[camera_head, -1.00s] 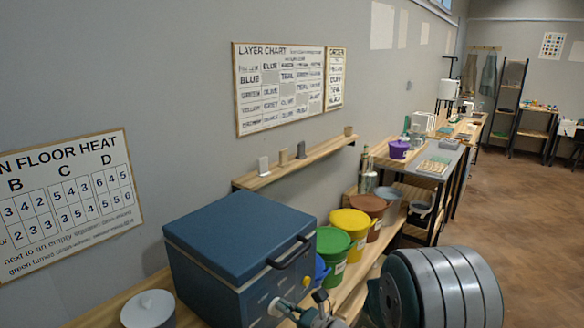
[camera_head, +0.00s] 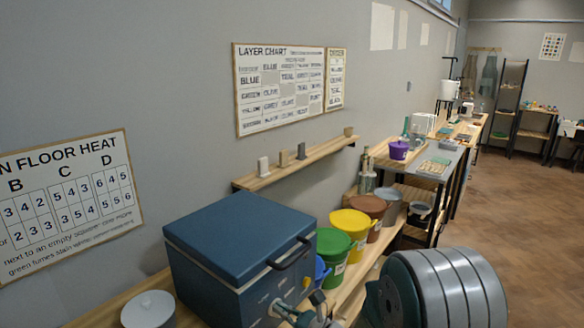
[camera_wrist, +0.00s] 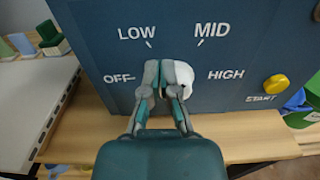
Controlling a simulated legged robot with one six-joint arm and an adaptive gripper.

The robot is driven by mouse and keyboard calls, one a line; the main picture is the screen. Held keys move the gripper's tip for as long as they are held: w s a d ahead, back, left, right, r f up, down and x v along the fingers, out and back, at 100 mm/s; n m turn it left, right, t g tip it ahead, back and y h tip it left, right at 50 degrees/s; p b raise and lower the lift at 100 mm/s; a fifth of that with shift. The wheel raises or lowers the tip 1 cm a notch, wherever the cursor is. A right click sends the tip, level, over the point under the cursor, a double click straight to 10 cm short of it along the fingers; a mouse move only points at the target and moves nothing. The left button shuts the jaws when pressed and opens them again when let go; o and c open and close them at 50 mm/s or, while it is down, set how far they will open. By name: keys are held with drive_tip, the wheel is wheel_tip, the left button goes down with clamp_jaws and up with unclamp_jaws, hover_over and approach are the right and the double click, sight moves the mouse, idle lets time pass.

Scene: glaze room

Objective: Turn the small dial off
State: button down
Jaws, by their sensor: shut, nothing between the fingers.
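A white dial (camera_wrist: 183,75) sits on the blue front panel of a kiln-like box (camera_wrist: 105,55) in the wrist view. The labels OFF, LOW, MID and HIGH are printed around it, OFF at the left and HIGH at the right. My gripper (camera_wrist: 160,76) is shut and empty. Its fingertips are at the dial's left side and cover part of it, so I cannot tell where the dial points or whether they touch it. In the head view the blue box (camera_head: 235,240) stands at the lower middle, with my gripper (camera_head: 278,306) low at its front.
A yellow START button (camera_wrist: 276,84) is to the right of the dial. A wooden shelf (camera_wrist: 235,132) runs below the panel. Green (camera_head: 333,246) and yellow (camera_head: 351,228) buckets stand beyond the box.

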drive_tip(key=v, duration=0.6)
idle(0.4)
